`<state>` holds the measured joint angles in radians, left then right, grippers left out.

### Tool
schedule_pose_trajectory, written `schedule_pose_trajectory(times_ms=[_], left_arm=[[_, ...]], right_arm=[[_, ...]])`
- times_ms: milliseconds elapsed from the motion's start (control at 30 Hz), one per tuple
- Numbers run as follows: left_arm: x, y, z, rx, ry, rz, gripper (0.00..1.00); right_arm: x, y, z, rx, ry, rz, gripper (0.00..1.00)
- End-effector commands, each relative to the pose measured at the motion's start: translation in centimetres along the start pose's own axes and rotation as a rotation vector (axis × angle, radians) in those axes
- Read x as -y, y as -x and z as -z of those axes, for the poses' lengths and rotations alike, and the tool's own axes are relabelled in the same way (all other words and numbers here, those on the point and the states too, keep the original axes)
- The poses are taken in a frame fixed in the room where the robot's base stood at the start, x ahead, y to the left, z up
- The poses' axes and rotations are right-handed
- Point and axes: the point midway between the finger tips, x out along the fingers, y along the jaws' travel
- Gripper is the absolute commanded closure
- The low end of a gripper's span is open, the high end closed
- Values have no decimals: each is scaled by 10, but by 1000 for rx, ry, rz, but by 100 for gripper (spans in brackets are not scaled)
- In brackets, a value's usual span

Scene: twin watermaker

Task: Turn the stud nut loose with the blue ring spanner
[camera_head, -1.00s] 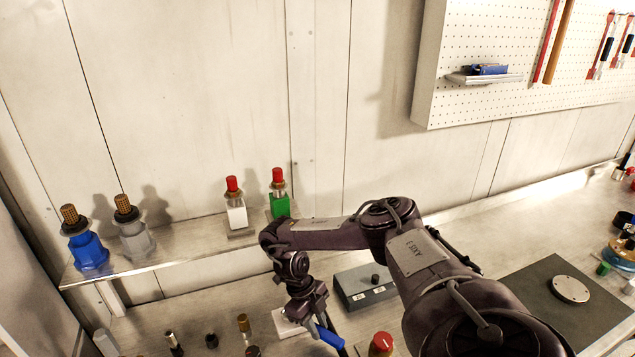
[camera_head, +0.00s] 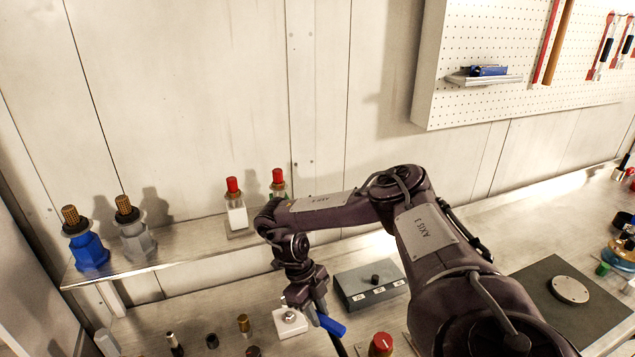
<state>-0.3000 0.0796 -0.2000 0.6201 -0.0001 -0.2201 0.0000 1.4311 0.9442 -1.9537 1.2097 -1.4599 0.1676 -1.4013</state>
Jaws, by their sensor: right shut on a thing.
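The blue ring spanner (camera_head: 332,325) is in my right gripper (camera_head: 316,314), which is shut on it low over the bench. Its blue end sticks out to the lower right of the fingers. A white block (camera_head: 287,328) with a small grey nut-like top (camera_head: 290,316) sits just left of the gripper; this looks like the stud nut. The fingers and wrist hide the spanner's other end, so I cannot tell whether its ring is around the nut. My left gripper is not in view.
A grey box (camera_head: 370,288) with a black knob stands right of the gripper. A red-capped part (camera_head: 381,344) is near the front edge. Small fittings (camera_head: 243,324) stand to the left. A shelf (camera_head: 190,246) with bottles and valves is behind.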

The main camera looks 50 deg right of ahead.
Motion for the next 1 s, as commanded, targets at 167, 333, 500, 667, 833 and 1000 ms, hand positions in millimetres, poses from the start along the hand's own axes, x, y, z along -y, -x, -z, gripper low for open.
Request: schedule_pose_trajectory(times_ms=[167, 333, 500, 667, 833, 1000], left_arm=[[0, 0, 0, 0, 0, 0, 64], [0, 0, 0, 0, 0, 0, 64], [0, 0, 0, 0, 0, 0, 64], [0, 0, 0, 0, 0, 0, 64], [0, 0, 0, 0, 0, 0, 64], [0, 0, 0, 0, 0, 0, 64]], right_arm=[[0, 0, 0, 0, 0, 0, 90], [0, 0, 0, 0, 0, 0, 100], [-1, 0, -1, 0, -7, -3, 100], [-17, -1, -9, -1, -129, -55, 100], [-48, 1, -24, -3, -436, -183, 100], [-70, 8, -35, -4, -734, -306, 100]])
